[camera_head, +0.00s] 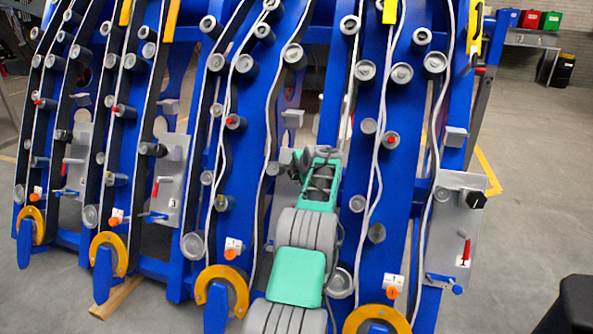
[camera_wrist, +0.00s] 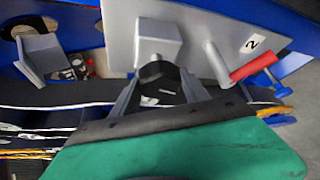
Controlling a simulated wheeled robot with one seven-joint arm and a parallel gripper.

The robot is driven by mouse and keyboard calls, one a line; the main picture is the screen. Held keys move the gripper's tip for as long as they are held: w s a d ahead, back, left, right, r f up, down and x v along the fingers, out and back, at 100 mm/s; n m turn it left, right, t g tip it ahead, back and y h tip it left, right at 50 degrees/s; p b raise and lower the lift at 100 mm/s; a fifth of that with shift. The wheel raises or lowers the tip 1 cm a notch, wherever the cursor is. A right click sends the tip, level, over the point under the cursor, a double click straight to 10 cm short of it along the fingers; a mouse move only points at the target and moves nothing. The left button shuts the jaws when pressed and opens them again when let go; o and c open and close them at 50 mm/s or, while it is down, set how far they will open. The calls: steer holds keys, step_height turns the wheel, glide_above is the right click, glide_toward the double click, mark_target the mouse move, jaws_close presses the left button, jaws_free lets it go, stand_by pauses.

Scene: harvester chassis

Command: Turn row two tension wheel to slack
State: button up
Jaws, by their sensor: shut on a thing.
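The row two plate (camera_wrist: 200,25) is grey and carries a label "2" (camera_wrist: 252,43). A black wheel (camera_wrist: 158,74) sits on a grey block (camera_wrist: 158,40) on this plate. My gripper (camera_wrist: 160,92) is shut on the black wheel, one finger on each side. In the head view my gripper (camera_head: 300,160) reaches the second row from the right, and my arm hides most of that plate and the wheel. No slack or tight mark is readable.
Beside the wheel, a grey crank with a red handle (camera_wrist: 253,70) stands out, with a blue knob (camera_wrist: 283,82) beyond. A grey bracket (camera_wrist: 45,55) is at left. Row one's plate (camera_head: 455,215) is at right. Belts and rollers surround my arm.

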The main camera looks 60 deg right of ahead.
steer(key=shift+d+r, duration=0.1)
steer(key=shift+r, duration=0.1)
stand_by(0.4)
steer(key=o, duration=1.4)
steer(key=shift+f, duration=0.2)
steer(key=v, duration=0.7)
steer(key=shift+s+a+r+p, duration=0.15)
steer(key=shift+a+r+p, duration=0.15)
